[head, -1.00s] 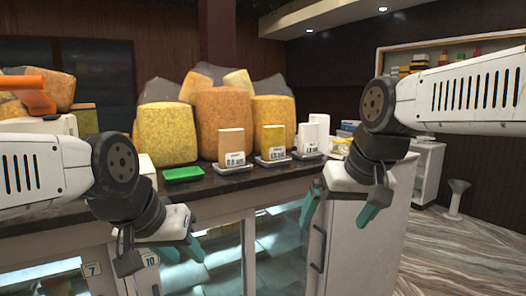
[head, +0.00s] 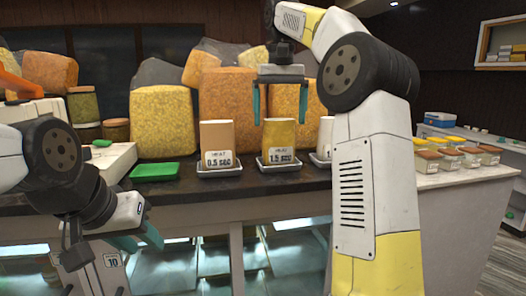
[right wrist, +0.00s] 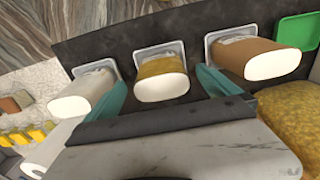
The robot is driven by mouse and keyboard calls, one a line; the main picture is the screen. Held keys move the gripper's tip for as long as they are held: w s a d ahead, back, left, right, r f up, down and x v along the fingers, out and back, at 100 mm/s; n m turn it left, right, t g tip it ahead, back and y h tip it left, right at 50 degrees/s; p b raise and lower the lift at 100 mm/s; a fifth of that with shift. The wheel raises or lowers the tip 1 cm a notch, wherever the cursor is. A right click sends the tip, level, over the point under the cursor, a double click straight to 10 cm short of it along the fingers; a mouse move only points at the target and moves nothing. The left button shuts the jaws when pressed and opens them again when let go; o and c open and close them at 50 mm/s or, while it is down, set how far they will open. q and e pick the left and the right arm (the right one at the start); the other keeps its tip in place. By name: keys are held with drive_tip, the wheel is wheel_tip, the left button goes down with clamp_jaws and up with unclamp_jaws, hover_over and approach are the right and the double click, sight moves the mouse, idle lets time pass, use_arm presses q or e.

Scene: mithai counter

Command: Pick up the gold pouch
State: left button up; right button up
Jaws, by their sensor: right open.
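The gold pouch (head: 280,136) stands upright on a small tray (head: 279,165) on the dark counter, with a label reading 1.5 SEC.
A brown pouch (head: 217,138) stands close on the left and a white pouch (head: 325,138), partly hidden by my right arm, on the right. A green tray (head: 155,171) lies further left. Large filled sacks (head: 163,122) stand behind. Small topped containers (head: 452,158) sit at the right.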

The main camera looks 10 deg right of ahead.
sight(279, 132)
drive_tip(key=shift+w+f, duration=0.15)
drive_tip(key=shift+w, duration=0.5)
drive_tip(key=shift+d+f, duration=0.1)
drive_tip(key=shift+f, duration=3.7)
drive_tip(key=c, duration=1.4)
drive_tip(key=shift+o, duration=0.2)
drive_tip(key=shift+r, duration=0.1)
